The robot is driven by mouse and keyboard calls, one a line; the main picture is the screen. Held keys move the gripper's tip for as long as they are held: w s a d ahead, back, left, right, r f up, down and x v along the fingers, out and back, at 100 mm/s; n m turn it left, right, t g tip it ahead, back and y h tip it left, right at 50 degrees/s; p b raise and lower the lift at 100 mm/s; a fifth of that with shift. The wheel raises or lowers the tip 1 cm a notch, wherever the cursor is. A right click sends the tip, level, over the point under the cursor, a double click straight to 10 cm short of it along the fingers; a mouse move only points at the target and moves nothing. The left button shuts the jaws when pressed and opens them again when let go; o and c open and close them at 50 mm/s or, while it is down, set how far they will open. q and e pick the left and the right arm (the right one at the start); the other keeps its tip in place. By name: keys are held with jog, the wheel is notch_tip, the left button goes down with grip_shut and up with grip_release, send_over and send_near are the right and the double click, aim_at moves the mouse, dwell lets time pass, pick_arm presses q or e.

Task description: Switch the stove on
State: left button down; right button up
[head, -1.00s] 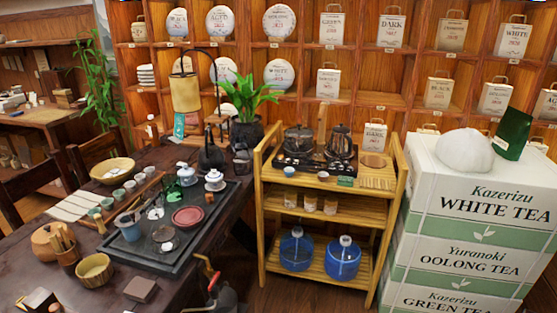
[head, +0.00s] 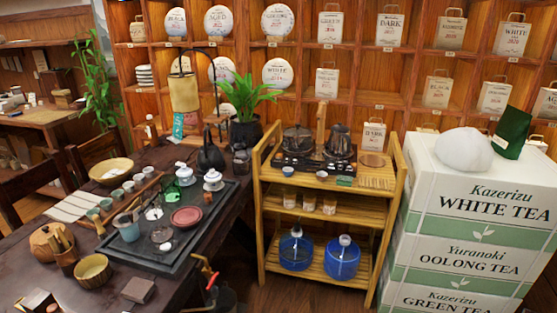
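The stove (head: 296,163) is a low black unit with small controls along its front edge, standing on the top shelf of the wooden cart (head: 330,203). A dark pot (head: 298,139) sits on its left side and a dark kettle (head: 338,143) on its right side. The controls are too small to read, and I cannot tell whether the stove is on. I cannot make out either of my grippers in the head view, and nothing of mine is seen touching the stove.
Tea boxes (head: 470,215) are stacked right of the cart. The dark tea table (head: 75,215) is at left. A dark object with a red part (head: 211,280) is by its edge, unclear.

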dwell(0.9)
jog(key=w+p+v, duration=0.3)
jog(key=p+v, duration=1.1)
jog(key=p, duration=0.1)
jog(key=shift+r, duration=0.75)
jog(key=shift+w, duration=0.1)
